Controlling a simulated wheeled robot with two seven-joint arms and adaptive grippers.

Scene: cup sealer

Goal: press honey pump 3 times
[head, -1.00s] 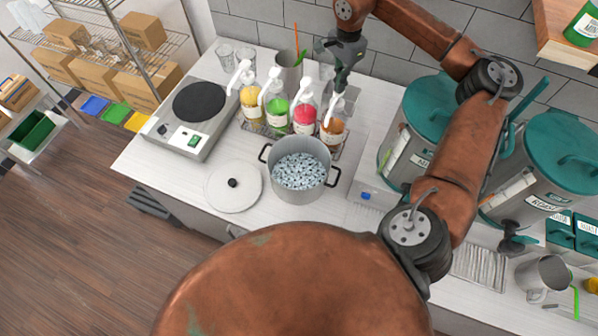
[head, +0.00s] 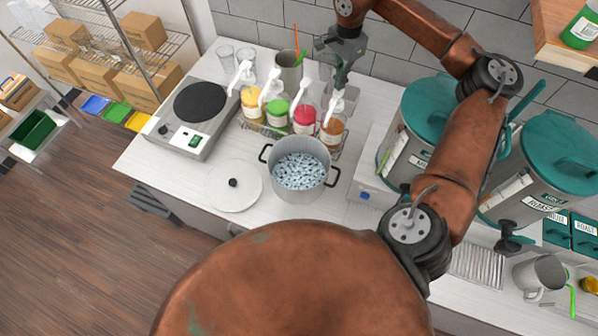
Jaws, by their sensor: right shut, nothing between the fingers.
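Several pump bottles with white pump heads stand in a row on the counter: a yellow one (head: 252,101), a green one (head: 278,112), a red one (head: 304,117) and an amber one (head: 332,132) at the right end. The labels are too small to read; the amber one looks like honey. My right gripper (head: 340,86) is shut and empty, pointing down just above and behind the amber bottle's pump head (head: 334,104). I cannot tell whether it touches the pump. My left gripper is out of view.
A pot (head: 299,180) of pale pieces stands in front of the bottles, with a lid (head: 233,188) to its left. A hot plate (head: 190,118) is further left. Teal-lidded dispensers (head: 432,105) stand to the right. Glasses and a metal cup (head: 288,72) are behind the bottles.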

